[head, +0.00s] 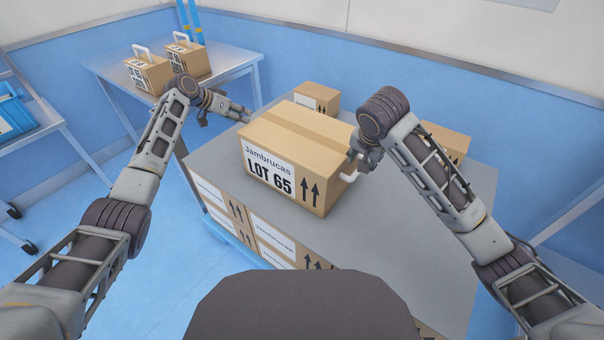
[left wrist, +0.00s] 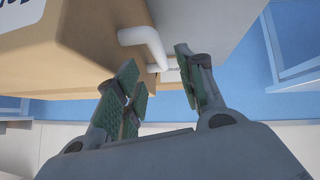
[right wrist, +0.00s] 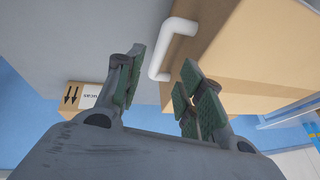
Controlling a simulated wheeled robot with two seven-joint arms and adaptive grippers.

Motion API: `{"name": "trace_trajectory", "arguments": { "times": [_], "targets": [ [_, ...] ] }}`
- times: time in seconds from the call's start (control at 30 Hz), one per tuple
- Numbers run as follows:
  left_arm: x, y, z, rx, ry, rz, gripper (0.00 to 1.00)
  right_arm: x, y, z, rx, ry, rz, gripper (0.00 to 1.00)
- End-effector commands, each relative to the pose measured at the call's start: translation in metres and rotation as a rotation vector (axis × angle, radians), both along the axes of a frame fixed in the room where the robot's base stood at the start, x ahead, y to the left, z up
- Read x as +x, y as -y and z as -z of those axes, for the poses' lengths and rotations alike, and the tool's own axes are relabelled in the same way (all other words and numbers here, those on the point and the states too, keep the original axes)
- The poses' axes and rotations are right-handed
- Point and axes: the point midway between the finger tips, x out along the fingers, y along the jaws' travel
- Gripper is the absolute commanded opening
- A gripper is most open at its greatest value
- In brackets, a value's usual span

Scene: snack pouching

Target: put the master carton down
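The master carton (head: 300,150), a tan box labelled "Jambrucas LOT 65", sits upright on the grey top (head: 400,270) of a carton stack. A white handle sticks out from each end. My left gripper (head: 236,112) is at the carton's left end. In the left wrist view its fingers (left wrist: 158,75) are apart, with the white handle (left wrist: 146,46) just ahead of their tips. My right gripper (head: 353,163) is at the right end. In the right wrist view its fingers (right wrist: 163,72) are apart, close to the other handle (right wrist: 172,46). Neither gripper visibly clamps a handle.
Two smaller cartons stand on the grey top, one behind (head: 318,97) and one at the right (head: 448,143), partly hidden by my right arm. Two handled cartons (head: 150,72) (head: 188,58) stand on a back-left table (head: 232,60). The grey top's front right is clear.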

Motion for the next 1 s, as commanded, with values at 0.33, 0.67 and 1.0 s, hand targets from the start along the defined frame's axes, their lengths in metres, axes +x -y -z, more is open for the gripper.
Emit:
{"name": "trace_trajectory", "arguments": {
  "times": [0.33, 0.67, 1.0],
  "targets": [
    [0.0, 0.0, 0.0, 0.0, 0.0, 0.0, 0.39, -0.012, -0.002, -0.025, 0.0, 0.0, 0.0, 0.38],
    [0.0, 0.0, 0.0, 0.0, 0.0, 0.0, 0.39, -0.012, -0.002, -0.026, -0.001, -0.001, 0.0, 0.38],
    [0.0, 0.0, 0.0, 0.0, 0.0, 0.0, 0.39, -0.012, -0.002, -0.026, -0.001, -0.001, 0.0, 0.38]
  ]
}}
